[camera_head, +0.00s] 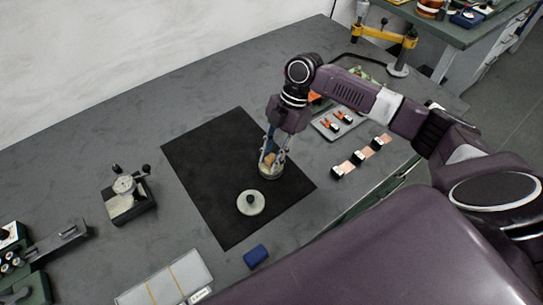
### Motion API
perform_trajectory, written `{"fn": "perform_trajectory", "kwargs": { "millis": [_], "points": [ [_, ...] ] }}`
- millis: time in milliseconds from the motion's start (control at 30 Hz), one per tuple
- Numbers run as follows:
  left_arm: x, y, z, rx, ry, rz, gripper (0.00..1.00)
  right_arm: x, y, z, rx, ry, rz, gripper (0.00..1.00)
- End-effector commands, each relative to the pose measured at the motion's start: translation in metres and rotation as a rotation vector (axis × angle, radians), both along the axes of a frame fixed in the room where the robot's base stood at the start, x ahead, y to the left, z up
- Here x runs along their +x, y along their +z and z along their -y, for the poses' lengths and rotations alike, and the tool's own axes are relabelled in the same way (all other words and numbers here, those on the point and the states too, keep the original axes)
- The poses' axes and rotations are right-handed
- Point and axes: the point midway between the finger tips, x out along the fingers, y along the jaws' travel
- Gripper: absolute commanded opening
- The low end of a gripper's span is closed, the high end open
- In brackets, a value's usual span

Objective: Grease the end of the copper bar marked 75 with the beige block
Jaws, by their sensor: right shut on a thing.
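My right gripper (271,157) points down over the black mat and is shut on the beige block (269,159), which shows only in part between the fingers. The block is at the mouth of a small round tin (270,173) on the mat; I cannot tell how deep it sits in it. A round pale lid with a dark knob (251,203) lies nearer on the mat. Several copper bars (366,152) with black and white parts lie in a slanting row right of the mat. Their numbers are too small to read, so I cannot tell which is 75. My left gripper is not in view.
A grey tray (325,129) with red-and-black pieces lies behind the bars. A blue block (256,256) lies in front of the black mat (205,160). A small device with knobs (128,195) stands at left. The far left part of the table is clear.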

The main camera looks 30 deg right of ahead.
Motion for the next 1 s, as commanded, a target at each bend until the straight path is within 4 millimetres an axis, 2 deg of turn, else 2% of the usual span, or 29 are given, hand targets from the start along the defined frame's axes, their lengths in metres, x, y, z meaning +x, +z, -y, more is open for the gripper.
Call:
{"fn": "perform_trajectory", "kwargs": {
  "millis": [1000],
  "points": [
    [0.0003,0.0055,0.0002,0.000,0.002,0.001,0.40,-0.0006,-0.0017,-0.0004,0.000,0.001,-0.002,0.03]
  ]
}}
